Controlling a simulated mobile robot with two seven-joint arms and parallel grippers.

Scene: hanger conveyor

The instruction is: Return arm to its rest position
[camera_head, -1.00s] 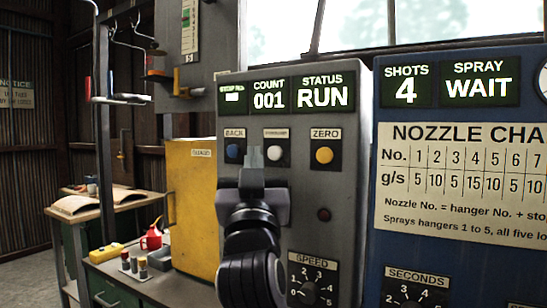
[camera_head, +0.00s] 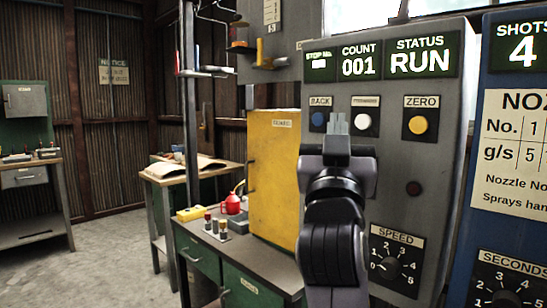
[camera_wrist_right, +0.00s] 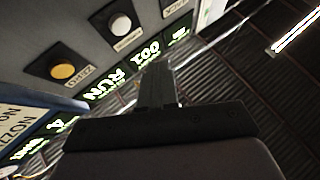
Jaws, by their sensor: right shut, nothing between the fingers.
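My right gripper (camera_head: 338,124) is raised in front of the grey control panel (camera_head: 450,160) in the head view, its fingers together and empty. Its fingertips appear just below the display row, between the blue BACK button (camera_head: 318,119) and the white button (camera_head: 362,121). I cannot tell whether they touch the panel. In the right wrist view the closed fingers (camera_wrist_right: 157,88) point toward the lit displays, with the yellow ZERO button (camera_wrist_right: 62,71) and white button (camera_wrist_right: 120,25) to the left. The panel reads COUNT 001 and STATUS RUN. My left gripper does not show.
A blue panel (camera_head: 476,222) stands at the right. A yellow guard cabinet (camera_head: 272,180) stands left of the grey panel. A green bench (camera_head: 262,276) holds a red can (camera_head: 232,204) and small bottles. Hangers (camera_head: 208,70) hang from a rail behind. Open floor (camera_head: 110,265) lies at the left.

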